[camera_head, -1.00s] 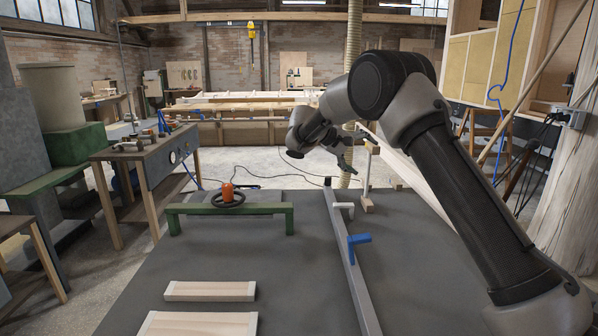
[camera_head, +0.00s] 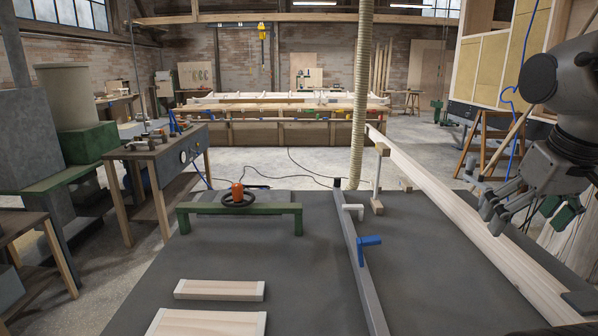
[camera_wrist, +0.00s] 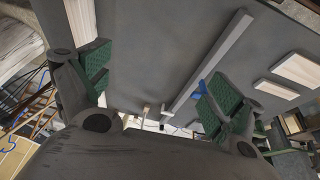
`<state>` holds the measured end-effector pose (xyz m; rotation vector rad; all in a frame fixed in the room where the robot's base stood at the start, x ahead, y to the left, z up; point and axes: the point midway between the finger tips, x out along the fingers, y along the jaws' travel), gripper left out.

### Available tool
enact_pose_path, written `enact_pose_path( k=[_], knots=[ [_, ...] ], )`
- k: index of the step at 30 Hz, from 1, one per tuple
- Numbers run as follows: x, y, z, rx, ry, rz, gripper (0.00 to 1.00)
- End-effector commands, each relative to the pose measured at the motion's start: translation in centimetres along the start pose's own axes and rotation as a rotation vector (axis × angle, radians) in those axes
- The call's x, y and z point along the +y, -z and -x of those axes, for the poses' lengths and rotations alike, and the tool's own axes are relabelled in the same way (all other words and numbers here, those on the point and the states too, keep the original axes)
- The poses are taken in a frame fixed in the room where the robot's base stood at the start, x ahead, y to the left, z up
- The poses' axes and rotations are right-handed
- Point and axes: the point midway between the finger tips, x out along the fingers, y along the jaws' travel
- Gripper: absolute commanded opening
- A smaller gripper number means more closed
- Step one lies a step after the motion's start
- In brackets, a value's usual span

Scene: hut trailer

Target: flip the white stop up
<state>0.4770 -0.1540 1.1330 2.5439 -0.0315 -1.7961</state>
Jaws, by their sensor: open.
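The white stop (camera_head: 353,210) is a small white L-shaped piece near the far end of a long grey rail (camera_head: 361,270). Its arm juts to the right over the table. A similar blue stop (camera_head: 369,242) is nearer on the same rail, and it also shows in the wrist view (camera_wrist: 197,89). My gripper (camera_head: 523,208) is at the right of the head view, well right of the white stop and apart from it. Its green-padded fingers are spread and empty in the wrist view (camera_wrist: 152,84).
The dark table (camera_head: 310,300) holds wooden pieces (camera_head: 220,290) at the front left and a green frame (camera_head: 240,209) with an orange-topped handwheel. A long timber beam (camera_head: 460,220) runs along the right. A white post (camera_head: 378,180) stands behind the stop.

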Motion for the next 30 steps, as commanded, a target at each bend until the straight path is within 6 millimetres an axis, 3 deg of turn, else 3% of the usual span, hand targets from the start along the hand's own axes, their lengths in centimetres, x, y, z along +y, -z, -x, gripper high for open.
enact_pose_path(
  k=[5, 11, 14, 20, 26, 30],
  knots=[
    [-0.8, -2.0, -0.7, 0.025, 0.036, -0.005, 0.93],
    [-1.9, -1.1, -4.0, -0.133, 0.05, 0.04, 0.93],
    [-2.8, 1.7, -5.9, -0.219, 0.051, 0.076, 0.93],
    [-5.1, 9.7, -11.0, -0.306, 0.038, 0.137, 0.93],
    [-8.7, 18.5, -19.0, -0.324, 0.016, 0.165, 0.93],
    [-11.8, 24.5, -25.9, -0.297, 0.002, 0.167, 0.93]
  ],
)
